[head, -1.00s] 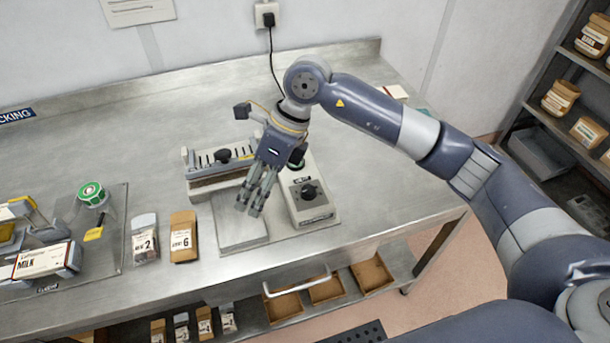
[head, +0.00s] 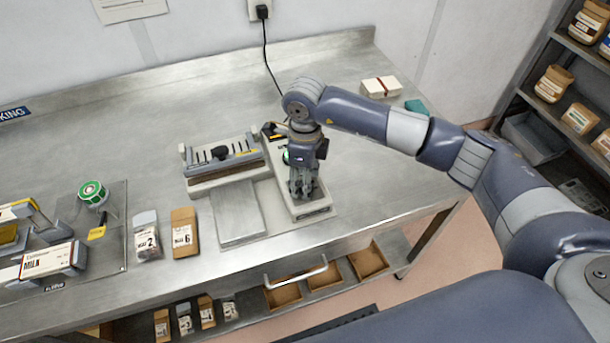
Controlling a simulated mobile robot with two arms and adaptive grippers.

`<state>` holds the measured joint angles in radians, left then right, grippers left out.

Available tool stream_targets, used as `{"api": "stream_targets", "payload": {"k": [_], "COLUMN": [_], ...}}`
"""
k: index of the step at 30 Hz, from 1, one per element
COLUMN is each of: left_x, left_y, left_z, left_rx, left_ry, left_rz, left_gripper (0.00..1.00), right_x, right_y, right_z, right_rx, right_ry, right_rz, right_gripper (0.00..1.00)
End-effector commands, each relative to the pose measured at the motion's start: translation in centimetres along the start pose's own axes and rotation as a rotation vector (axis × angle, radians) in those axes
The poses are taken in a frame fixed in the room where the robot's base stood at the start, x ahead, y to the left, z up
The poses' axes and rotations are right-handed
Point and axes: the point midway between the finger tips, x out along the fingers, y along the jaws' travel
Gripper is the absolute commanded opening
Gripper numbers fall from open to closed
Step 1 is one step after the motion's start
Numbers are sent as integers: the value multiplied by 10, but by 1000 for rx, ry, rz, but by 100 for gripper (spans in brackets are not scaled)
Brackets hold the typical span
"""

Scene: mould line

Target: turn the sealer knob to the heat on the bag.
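The sealer (head: 318,209) is a pale unit on the steel bench, with a slotted sealing bar (head: 225,157) and a flat metal plate (head: 238,212) to its left. Its black knob, on the top of the pale housing, is now hidden behind my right gripper (head: 303,192). That gripper points down with its fingertips at the knob's place; whether they are closed on it cannot be told. A clear bag (head: 147,240) marked 2 and a brown bag (head: 184,236) marked 6 stand left of the plate. My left gripper is not in view.
A green-topped roll (head: 93,194) and a MILK box (head: 50,262) are on the left of the bench. A pale block with a red band (head: 381,87) lies at the back right. A black cord (head: 268,60) runs from the wall socket behind the sealer.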

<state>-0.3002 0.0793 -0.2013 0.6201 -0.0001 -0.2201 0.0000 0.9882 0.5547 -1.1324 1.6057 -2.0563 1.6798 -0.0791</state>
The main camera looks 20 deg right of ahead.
Motion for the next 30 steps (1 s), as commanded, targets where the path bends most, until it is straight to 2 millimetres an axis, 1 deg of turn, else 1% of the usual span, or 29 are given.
{"api": "stream_targets", "payload": {"k": [5,11,12,18,25,30], "left_x": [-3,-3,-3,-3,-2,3], "left_y": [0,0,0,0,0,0], "left_z": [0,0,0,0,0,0], "left_rx": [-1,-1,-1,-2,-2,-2], "left_ry": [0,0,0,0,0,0], "left_rz": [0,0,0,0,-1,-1], "left_gripper": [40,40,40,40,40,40], "right_x": [9,9,9,9,9,10], "right_y": [0,0,0,0,0,0], "right_z": [0,0,0,0,0,0], "right_rx": [-1,-1,-1,-1,5,47], "right_ry": [-1,-1,-1,-1,-1,-1], "right_rz": [-1,-1,-1,-1,-1,-1], "right_gripper": [50,50,47,4,4,4]}}
